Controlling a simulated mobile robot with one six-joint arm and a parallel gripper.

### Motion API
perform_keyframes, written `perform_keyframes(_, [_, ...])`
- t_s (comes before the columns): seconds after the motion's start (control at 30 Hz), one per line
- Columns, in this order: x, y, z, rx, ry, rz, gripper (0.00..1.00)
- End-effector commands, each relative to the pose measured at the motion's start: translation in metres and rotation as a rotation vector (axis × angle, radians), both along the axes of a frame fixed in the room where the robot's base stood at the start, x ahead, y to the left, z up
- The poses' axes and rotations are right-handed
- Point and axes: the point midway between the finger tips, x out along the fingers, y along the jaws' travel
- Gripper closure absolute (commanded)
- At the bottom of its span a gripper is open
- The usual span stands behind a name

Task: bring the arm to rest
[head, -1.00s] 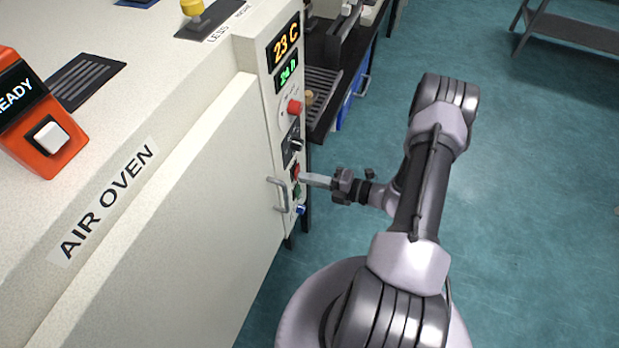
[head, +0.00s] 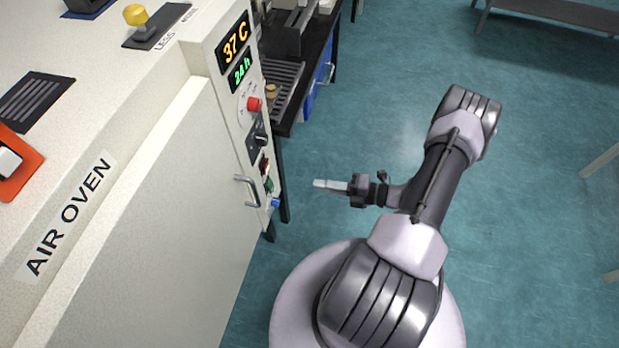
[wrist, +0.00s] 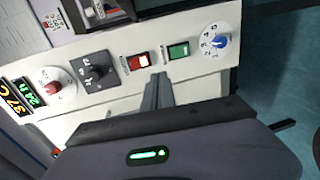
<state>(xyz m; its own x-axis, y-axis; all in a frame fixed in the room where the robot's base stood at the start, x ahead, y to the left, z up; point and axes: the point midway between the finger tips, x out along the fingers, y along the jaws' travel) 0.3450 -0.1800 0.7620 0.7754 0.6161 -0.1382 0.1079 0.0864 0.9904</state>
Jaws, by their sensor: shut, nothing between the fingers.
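My gripper (head: 330,185) is shut and empty. In the head view it is held out level over the teal floor, to the right of the air oven's control panel, with a clear gap between. In the wrist view the closed fingers (wrist: 158,92) point toward the panel, below the red switch (wrist: 139,62) and the green switch (wrist: 179,50). The air oven (head: 150,225) has its door closed. Its display (head: 235,40) reads 37 C, with 24 h below.
The oven's door handle (head: 247,190) and blue knob (head: 275,203) stick out near my gripper. A dark bench (head: 300,95) with a blue front stands behind the oven. A grey table (head: 560,14) is at the far right. The floor to the right is mostly open.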

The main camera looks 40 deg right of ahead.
Motion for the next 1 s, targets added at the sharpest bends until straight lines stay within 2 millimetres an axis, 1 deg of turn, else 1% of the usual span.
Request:
perform_keyframes(0.1, [-0.003, -0.002, -0.001, 0.001, 0.001, 0.002, 1.00])
perform_keyframes(0.47, [-0.003, -0.002, -0.001, 0.000, 0.000, 0.001, 1.00])
perform_keyframes(0.53, [-0.002, -0.002, 0.003, -0.015, -0.005, 0.015, 1.00])
perform_keyframes(0.57, [0.001, -0.001, 0.009, -0.041, -0.016, 0.039, 1.00])
perform_keyframes(0.63, [0.011, 0.008, 0.037, -0.167, -0.067, 0.160, 1.00])
perform_keyframes(0.67, [0.016, 0.015, 0.054, -0.250, -0.104, 0.242, 1.00])
perform_keyframes(0.7, [0.023, 0.028, 0.081, -0.376, -0.167, 0.371, 1.00])
perform_keyframes(0.73, [0.026, 0.041, 0.103, -0.478, -0.225, 0.479, 1.00])
perform_keyframes(0.77, [0.028, 0.055, 0.124, -0.583, -0.290, 0.589, 1.00])
perform_keyframes(0.8, [0.028, 0.073, 0.151, -0.718, -0.382, 0.732, 1.00])
perform_keyframes(0.87, [0.023, 0.100, 0.187, -0.913, -0.533, 0.946, 1.00])
perform_keyframes(0.9, [0.017, 0.118, 0.209, -1.038, -0.644, 1.084, 1.00])
perform_keyframes(0.97, [0.005, 0.143, 0.240, -1.222, -0.821, 1.286, 1.00])
perform_keyframes(1.0, [-0.005, 0.157, 0.259, -1.342, -0.946, 1.416, 1.00])
